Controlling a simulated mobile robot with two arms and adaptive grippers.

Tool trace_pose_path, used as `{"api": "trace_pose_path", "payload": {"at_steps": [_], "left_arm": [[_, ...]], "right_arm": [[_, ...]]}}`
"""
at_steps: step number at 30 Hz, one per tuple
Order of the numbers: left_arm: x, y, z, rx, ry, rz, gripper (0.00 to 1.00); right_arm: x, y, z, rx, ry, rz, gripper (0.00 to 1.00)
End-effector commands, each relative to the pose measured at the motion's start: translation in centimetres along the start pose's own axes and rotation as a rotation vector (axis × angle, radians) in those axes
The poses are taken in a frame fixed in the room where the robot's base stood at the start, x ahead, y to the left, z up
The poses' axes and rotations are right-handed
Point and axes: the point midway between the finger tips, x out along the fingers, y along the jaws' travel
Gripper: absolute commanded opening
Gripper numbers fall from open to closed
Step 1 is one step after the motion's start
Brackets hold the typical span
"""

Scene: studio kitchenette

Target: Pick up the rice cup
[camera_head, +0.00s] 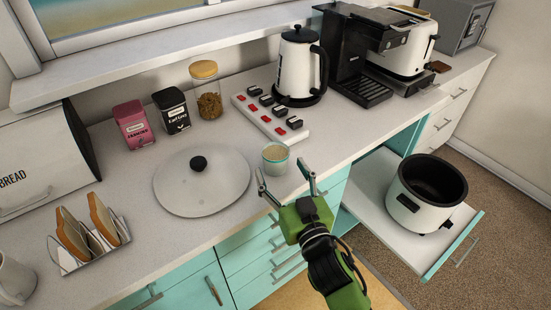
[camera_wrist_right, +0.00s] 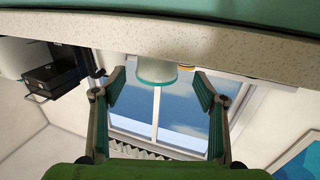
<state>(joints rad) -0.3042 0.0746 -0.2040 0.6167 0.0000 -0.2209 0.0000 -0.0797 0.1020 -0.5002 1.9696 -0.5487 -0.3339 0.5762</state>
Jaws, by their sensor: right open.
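The rice cup (camera_head: 275,156) is a small pale cup with a teal band, standing upright near the counter's front edge. In the right wrist view, which is upside down, the cup (camera_wrist_right: 155,74) shows beyond and between the fingers. My right gripper (camera_head: 281,171) is open and empty just in front of the cup, its fingers pointing toward it. The fingers also show spread in the right wrist view (camera_wrist_right: 159,82). I cannot tell if a finger touches the cup. My left gripper is not in view.
A round glass lid (camera_head: 215,188) lies left of the cup. A red-and-black switch strip (camera_head: 262,118) lies behind it, with a kettle (camera_head: 297,75) beyond. A pulled-out shelf (camera_head: 375,205) holds a rice cooker (camera_head: 405,212) at right. The counter edge (camera_wrist_right: 200,40) is close to my gripper.

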Motion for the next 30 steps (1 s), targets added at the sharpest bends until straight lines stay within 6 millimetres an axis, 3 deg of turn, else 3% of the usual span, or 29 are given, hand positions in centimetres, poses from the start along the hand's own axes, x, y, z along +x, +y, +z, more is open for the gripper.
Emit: {"api": "trace_pose_path", "payload": {"at_steps": [5, 15, 23, 24, 29, 30], "left_arm": [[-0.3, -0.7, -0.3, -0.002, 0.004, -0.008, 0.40], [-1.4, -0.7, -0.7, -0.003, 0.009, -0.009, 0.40], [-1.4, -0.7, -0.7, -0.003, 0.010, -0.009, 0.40], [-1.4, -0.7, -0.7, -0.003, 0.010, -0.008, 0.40], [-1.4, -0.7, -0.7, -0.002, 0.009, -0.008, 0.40], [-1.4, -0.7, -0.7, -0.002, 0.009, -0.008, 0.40]], "right_arm": [[1.2, 0.1, -0.1, -0.002, 0.000, 0.000, 0.66], [5.7, 0.4, -0.2, -0.002, 0.000, 0.000, 0.66], [6.0, 0.4, -0.1, -0.001, -0.001, 0.000, 0.66], [6.0, 0.4, -0.1, -0.001, -0.001, 0.000, 0.63], [6.0, 0.4, -0.1, -0.001, -0.001, 0.000, 0.22], [6.0, 0.4, -0.1, -0.001, -0.001, 0.000, 0.20]]}}
